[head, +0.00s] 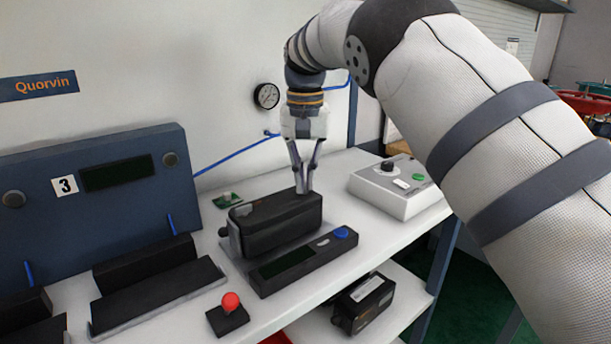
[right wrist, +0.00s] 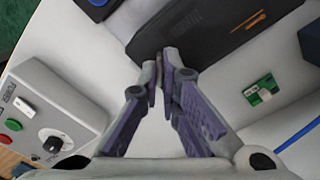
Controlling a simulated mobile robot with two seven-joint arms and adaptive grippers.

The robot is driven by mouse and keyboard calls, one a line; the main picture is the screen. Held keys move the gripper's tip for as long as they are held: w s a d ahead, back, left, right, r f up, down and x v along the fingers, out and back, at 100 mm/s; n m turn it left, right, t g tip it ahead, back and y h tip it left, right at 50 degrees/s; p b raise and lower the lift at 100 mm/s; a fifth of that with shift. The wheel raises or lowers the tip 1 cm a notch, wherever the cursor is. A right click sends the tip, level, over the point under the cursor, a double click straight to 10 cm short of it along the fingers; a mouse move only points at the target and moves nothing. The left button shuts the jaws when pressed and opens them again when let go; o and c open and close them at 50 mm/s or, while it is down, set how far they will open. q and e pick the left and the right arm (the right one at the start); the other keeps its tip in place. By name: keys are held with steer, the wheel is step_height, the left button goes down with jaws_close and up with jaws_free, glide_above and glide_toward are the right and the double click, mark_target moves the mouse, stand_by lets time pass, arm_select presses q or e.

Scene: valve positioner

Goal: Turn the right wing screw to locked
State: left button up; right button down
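A black valve positioner (head: 270,224) sits on a grey base on the white bench in the head view. Its dark housing (right wrist: 215,30) also fills the upper part of the right wrist view. My right gripper (head: 303,190) points down at the right end of the housing's top. Its two fingertips (right wrist: 163,75) are nearly together, over the housing's near edge in the right wrist view. I cannot make out the right wing screw in either view; the fingertips may hide it. My left gripper is in neither view.
A grey control box (head: 396,188) with a black knob stands right of the positioner. A console with a display (head: 300,262) lies in front. A small green board (head: 228,200) lies behind. A red-topped joystick (head: 230,304) is at front left. Black cradles stand farther left.

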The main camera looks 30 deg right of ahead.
mark_target(305, 184)
steer(key=m, duration=0.5)
steer(key=shift+s+f, duration=0.1)
steer(key=shift+f, duration=0.1)
steer(key=shift+m, duration=2.4)
steer(key=c, duration=1.8)
jaws_free()
steer(key=shift+r, duration=0.1)
step_height(305, 184, up, 7)
steer(key=shift+r, duration=0.2)
